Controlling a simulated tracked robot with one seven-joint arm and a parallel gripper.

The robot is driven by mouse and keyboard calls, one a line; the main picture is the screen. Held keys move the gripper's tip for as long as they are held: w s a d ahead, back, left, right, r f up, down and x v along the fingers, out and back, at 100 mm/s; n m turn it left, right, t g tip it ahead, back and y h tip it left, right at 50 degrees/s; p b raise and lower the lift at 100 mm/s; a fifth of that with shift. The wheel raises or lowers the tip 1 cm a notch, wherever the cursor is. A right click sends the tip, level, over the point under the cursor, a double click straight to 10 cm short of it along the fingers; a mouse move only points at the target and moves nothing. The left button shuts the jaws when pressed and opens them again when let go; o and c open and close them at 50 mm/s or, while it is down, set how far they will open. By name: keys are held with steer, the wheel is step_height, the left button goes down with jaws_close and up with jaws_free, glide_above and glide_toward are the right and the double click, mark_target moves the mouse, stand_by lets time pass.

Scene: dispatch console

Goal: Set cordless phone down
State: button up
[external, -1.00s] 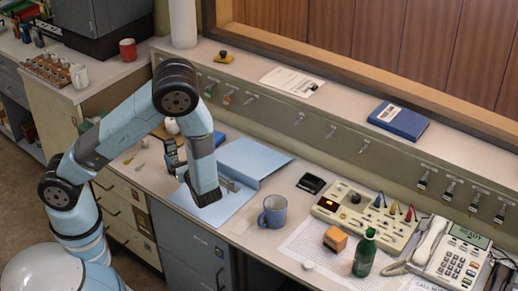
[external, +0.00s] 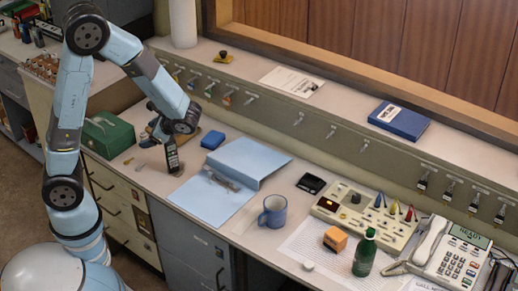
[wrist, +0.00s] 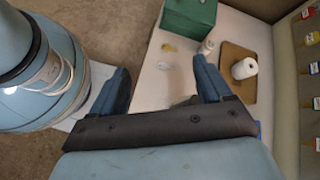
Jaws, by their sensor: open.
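The dark cordless phone (external: 172,156) stands nearly upright on the desk, left of the light blue folder (external: 245,160) in the external view. I cannot make it out in the wrist view; my gripper body may hide it. My gripper (external: 155,130) is just above and left of the phone in the external view, partly hidden by my arm. In the wrist view its two blue fingers (wrist: 160,85) are spread wide, with nothing seen held between them.
A green box (external: 108,134) stands to the left. A brown board (wrist: 236,88) with a white cylinder (wrist: 244,68) lies nearby, beside a small bottle (wrist: 206,47).

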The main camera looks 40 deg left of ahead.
steer(key=s+a+r+n+t+h, duration=0.1)
steer(key=s+r+n+t+h, duration=0.2)
steer(key=r, duration=0.6)
steer(key=s+a+r+n+t+h, duration=0.2)
steer(key=s+r+n+t+h, duration=0.2)
steer(key=s+r+n+h, duration=0.3)
step_height(320, 180, up, 3)
steer(key=shift+s+r+n+h, duration=0.1)
steer(key=shift+s+n+h, duration=0.3)
steer(key=shift+s+n, duration=0.6)
